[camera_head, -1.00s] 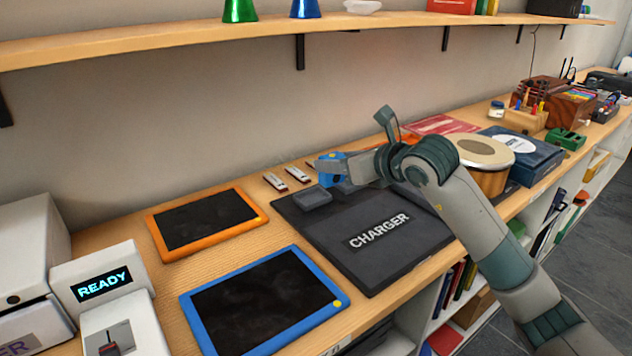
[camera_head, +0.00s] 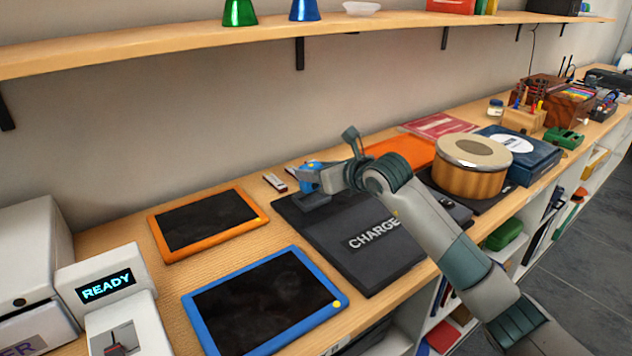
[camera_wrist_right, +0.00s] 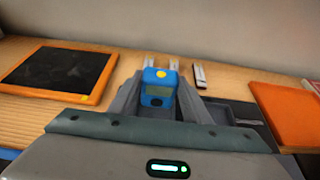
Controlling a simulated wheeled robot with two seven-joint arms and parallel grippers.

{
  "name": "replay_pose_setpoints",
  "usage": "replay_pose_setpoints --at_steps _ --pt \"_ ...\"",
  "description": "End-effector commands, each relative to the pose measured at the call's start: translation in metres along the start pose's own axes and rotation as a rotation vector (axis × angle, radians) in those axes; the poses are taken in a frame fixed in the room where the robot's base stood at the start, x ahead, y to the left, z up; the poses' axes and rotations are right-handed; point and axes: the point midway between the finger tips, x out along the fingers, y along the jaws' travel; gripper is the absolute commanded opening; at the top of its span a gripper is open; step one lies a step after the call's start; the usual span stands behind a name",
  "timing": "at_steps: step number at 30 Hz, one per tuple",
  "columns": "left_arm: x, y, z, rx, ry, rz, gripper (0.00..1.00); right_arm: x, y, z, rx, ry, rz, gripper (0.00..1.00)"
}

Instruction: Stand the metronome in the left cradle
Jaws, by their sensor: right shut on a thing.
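The metronome (camera_head: 307,173) is a small blue device with a yellow button on top. It also shows in the wrist view (camera_wrist_right: 158,88), upright between the fingers. My right gripper (camera_head: 313,178) is shut on it, at the back left of the black charger (camera_head: 347,262). The metronome is over or in the left cradle (camera_head: 314,200), a raised dark block; its lower end is hidden, so I cannot tell whether it touches. A dark recess (camera_wrist_right: 247,113) shows right of the gripper in the wrist view. My left gripper is not in view.
Orange-framed (camera_head: 208,222) and blue-framed (camera_head: 266,303) black trays lie left of the charger. Small harmonica-like items (camera_head: 275,181) lie behind it. An orange flat item (camera_head: 405,153) and a drum (camera_head: 472,178) are to the right. A shelf (camera_head: 180,42) runs above.

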Motion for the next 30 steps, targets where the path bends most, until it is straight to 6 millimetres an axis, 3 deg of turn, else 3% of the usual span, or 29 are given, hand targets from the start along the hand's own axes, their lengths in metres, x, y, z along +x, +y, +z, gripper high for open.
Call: replay_pose_setpoints --at_steps 8,21,22,24,30 --pt "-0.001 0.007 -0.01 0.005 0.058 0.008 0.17 0.011 -0.001 -0.028 -0.001 0.002 -0.001 0.19" --pt "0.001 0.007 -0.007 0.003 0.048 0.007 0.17 0.013 0.0 -0.032 -0.001 0.0 -0.001 0.19" --pt "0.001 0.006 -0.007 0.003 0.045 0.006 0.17 0.013 0.0 -0.032 0.0 0.001 -0.001 0.46" --pt "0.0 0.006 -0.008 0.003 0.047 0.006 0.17 0.013 0.0 -0.032 0.0 0.001 -0.001 0.62" --pt "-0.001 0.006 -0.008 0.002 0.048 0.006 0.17 0.013 0.0 -0.032 0.0 0.001 -0.001 0.62"
